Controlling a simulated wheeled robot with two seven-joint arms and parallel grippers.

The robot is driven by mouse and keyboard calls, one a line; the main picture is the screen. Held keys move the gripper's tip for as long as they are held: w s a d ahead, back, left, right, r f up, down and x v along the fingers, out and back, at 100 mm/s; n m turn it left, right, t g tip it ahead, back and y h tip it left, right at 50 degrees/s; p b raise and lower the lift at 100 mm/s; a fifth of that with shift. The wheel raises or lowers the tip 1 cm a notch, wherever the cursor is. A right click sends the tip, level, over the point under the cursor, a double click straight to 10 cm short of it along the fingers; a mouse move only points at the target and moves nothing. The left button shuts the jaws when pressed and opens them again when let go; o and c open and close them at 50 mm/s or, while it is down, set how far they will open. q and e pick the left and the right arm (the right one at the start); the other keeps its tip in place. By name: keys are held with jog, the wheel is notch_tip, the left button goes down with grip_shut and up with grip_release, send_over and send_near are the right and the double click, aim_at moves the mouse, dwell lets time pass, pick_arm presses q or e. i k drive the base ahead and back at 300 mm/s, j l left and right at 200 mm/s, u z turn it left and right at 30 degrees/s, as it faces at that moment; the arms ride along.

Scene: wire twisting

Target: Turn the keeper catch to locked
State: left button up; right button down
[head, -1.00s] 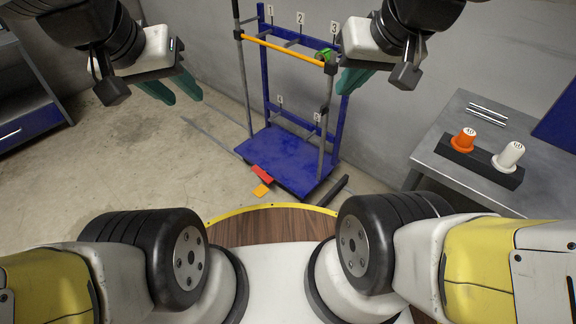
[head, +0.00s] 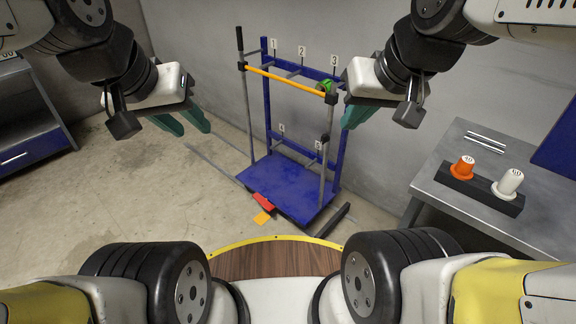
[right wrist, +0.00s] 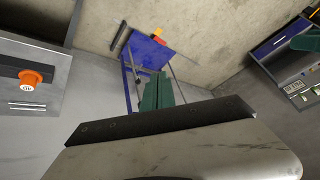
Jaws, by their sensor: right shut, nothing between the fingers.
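A blue rack trolley (head: 285,185) stands on the floor with a yellow bar (head: 285,79) across its front. A small green part (head: 326,86) sits at the bar's right end, near label 3. It may be the keeper catch; its setting is too small to read. My right gripper (head: 347,126) is shut and empty, to the right of and below the green part in the head view, apart from it. Its closed green fingers also show in the right wrist view (right wrist: 157,92). My left gripper (head: 192,131) is open and empty, left of the trolley.
A grey bench (head: 440,185) at the right carries a dark block (head: 465,187) with an orange spool (head: 463,168) and a white spool (head: 508,182). A blue-fronted cabinet (head: 30,150) stands at the far left. The floor between cabinet and trolley is clear.

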aim_at(325, 139)
jog(key=i+l+u, duration=0.25)
jog(key=u, duration=0.15)
jog(key=i+l+u, duration=0.15)
jog(key=l+u, duration=0.2)
jog(key=l, duration=0.1)
